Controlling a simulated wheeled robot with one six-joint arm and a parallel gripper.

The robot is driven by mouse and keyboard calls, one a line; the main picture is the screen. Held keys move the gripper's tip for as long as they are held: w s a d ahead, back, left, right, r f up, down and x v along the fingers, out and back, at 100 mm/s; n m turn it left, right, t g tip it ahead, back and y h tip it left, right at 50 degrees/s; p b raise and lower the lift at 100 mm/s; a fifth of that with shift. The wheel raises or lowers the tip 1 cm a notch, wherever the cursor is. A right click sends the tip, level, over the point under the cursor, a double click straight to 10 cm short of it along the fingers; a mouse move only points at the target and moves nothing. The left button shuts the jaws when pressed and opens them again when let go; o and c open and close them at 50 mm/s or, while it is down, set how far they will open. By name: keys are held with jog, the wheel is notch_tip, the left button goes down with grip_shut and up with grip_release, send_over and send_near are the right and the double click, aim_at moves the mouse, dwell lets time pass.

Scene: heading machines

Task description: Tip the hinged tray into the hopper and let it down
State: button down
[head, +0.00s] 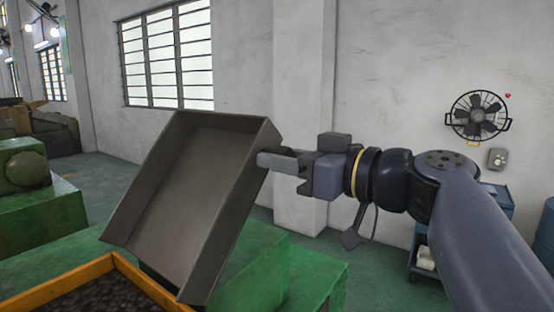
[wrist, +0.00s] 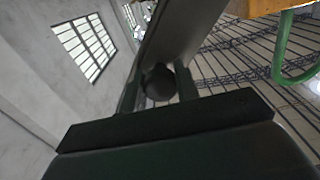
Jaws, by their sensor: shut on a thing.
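The grey hinged tray (head: 190,190) is steeply tilted in the head view, its open side facing me and its lower edge over the hopper. Its inside looks empty. The hopper's orange rim (head: 62,283) shows at the bottom left, with dark lumps inside; its lower part is cut off by the frame. My gripper (head: 268,160) is at the tray's upper right side. In the wrist view my gripper (wrist: 157,90) is shut on a dark round knob (wrist: 157,80) beside the tray's wall (wrist: 178,35). The tray's hinge is hidden.
Green machine blocks (head: 300,275) stand under and behind the tray, with another green machine (head: 35,195) at the left. A blue cart (head: 425,258) stands at the right by the wall, below a wall fan (head: 477,115). Open floor shows behind the tray.

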jog(key=w+d+f+m+b, duration=0.3)
jog(key=f+m+b, duration=0.1)
jog(key=f+b, duration=0.3)
jog(key=w+d+f+m+b, duration=0.3)
jog(key=w+f+m+b, duration=0.1)
jog(key=f, duration=0.5)
jog(key=shift+w+m+b, duration=0.2)
jog(key=shift+m+b, duration=0.6)
jog(key=shift+b, duration=0.55)
jog(key=shift+f, duration=0.2)
jog(key=c, duration=1.3)
grip_release()
jog(key=shift+c, duration=0.2)
jog(key=shift+o, duration=1.4)
jog(key=shift+r, duration=0.1)
jog(key=b+v, duration=0.1)
jog(key=v, duration=0.9)
jog(key=shift+s+d+b, duration=0.25)
jog(key=shift+b, duration=0.1)
